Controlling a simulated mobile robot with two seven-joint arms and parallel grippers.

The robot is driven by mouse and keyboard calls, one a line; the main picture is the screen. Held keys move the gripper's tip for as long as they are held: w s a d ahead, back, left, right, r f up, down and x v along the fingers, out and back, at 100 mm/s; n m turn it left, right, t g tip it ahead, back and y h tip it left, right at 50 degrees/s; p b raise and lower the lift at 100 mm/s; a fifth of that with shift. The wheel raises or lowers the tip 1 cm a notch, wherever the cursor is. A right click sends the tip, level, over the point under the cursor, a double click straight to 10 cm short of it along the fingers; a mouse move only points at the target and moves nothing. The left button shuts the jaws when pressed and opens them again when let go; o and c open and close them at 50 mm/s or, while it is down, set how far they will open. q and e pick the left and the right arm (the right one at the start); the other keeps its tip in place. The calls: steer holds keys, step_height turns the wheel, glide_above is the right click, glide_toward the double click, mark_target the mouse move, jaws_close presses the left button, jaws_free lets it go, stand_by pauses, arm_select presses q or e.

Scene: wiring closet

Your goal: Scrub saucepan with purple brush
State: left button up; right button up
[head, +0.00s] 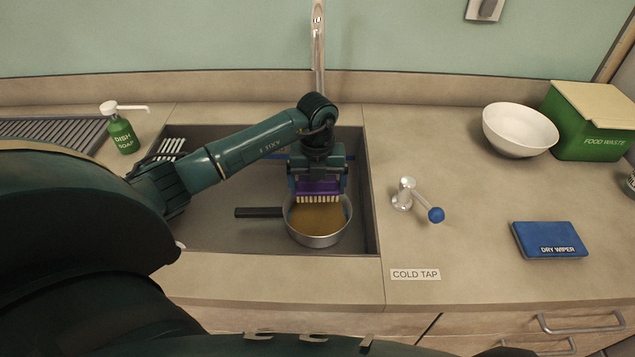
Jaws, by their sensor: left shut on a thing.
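The saucepan (317,239) stands in the sink with its dark handle pointing left. Its inside shows a brown surface. My left gripper (318,180) is shut on the purple brush (317,187) and holds it bristles down over the far part of the pan. The pale bristles overlap the brown surface in the picture; I cannot tell if they touch it. The gripper and brush hide the pan's far rim. My right gripper is not in view.
The sink (215,238) has a faucet (318,45) behind it. A blue-knobbed cold tap (409,194), blue dry wiper (549,240), white bowl (519,130) and green food waste bin (590,130) stand right. A dish soap bottle (122,135) stands left.

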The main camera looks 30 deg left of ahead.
mark_target(317, 221)
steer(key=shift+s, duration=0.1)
arm_select(q)
steer(key=shift+f, duration=0.15)
step_height(317, 221, down, 3)
steer(key=b, duration=0.2)
steer(key=shift+f+b, duration=0.1)
steer(key=shift+b, duration=0.2)
step_height(317, 221, down, 3)
steer(key=shift+f+b, duration=0.1)
steer(key=shift+b, duration=1)
steer(key=shift+f+b, duration=0.55)
steer(key=shift+f, duration=0.2)
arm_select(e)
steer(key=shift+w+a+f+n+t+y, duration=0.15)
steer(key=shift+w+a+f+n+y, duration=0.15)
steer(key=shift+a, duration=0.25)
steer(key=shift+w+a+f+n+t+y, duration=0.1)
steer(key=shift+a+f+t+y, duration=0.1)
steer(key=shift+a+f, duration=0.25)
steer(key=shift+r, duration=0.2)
arm_select(q)
steer(key=shift+f+b, duration=0.65)
steer(key=shift+f, duration=0.3)
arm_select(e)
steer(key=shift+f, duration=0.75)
arm_select(q)
steer(key=shift+d+r, duration=0.1)
